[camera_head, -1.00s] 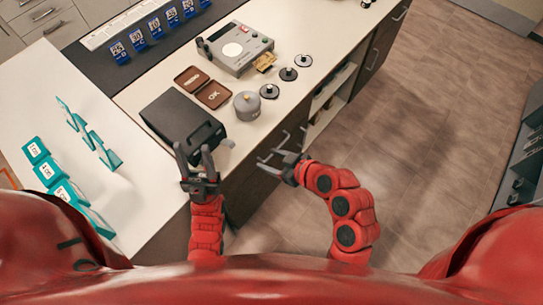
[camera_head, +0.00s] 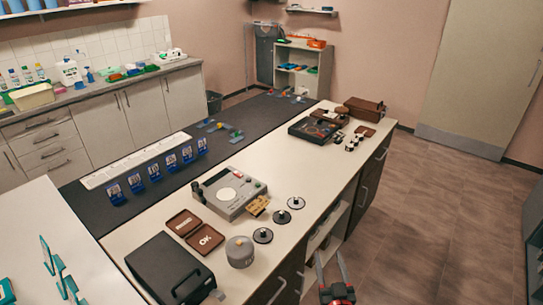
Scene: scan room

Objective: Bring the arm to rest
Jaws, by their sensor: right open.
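My right gripper (camera_head: 329,267) shows at the bottom of the head view, right of the counter's front edge. Its two fingers are spread apart with nothing between them, and it is clear of the counter (camera_head: 294,223). Most of the right arm is below the picture. My left gripper and left arm are not in view.
The counter holds a black box (camera_head: 167,268), a grey pot (camera_head: 240,251), brown OK tray (camera_head: 205,238), grey device (camera_head: 230,191) and several black discs (camera_head: 263,235). Blue numbered stands (camera_head: 154,172) line the dark strip. Open floor (camera_head: 430,220) lies to the right.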

